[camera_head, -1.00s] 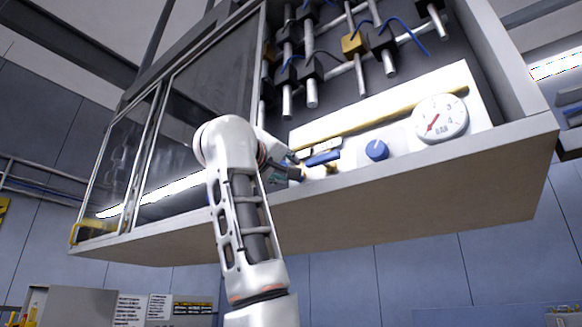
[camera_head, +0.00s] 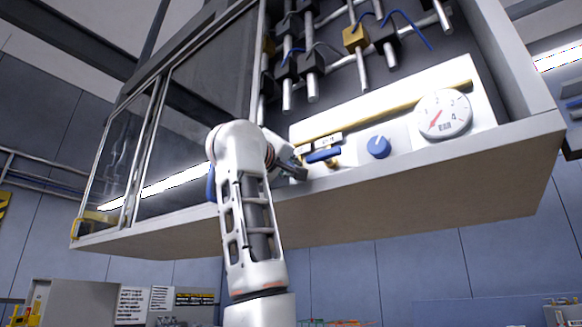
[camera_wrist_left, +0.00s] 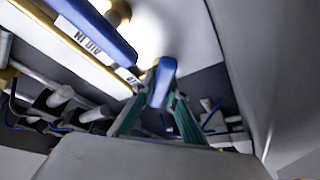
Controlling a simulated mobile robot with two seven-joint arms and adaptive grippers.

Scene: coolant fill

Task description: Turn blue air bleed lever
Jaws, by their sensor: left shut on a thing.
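My left gripper (camera_head: 299,171) is at the panel's lower left, just left of a blue lever (camera_head: 323,155) on a brass fitting. In the left wrist view, my left gripper's green fingers (camera_wrist_left: 158,112) are shut on a second blue lever (camera_wrist_left: 160,82). A small label (camera_wrist_left: 130,78) beside it is unreadable. The gripper hides this lever in the head view. A longer blue lever (camera_wrist_left: 95,28), beside a label reading "AIR IN" upside down, is apart from the fingers. My right gripper is not in view.
A blue knob (camera_head: 378,147) and a round gauge (camera_head: 442,114) with a red needle are right of the gripper. A brass pipe (camera_head: 385,112) runs above. The cabinet's bottom ledge (camera_head: 420,165) is close below; a glass door (camera_head: 205,105) is left.

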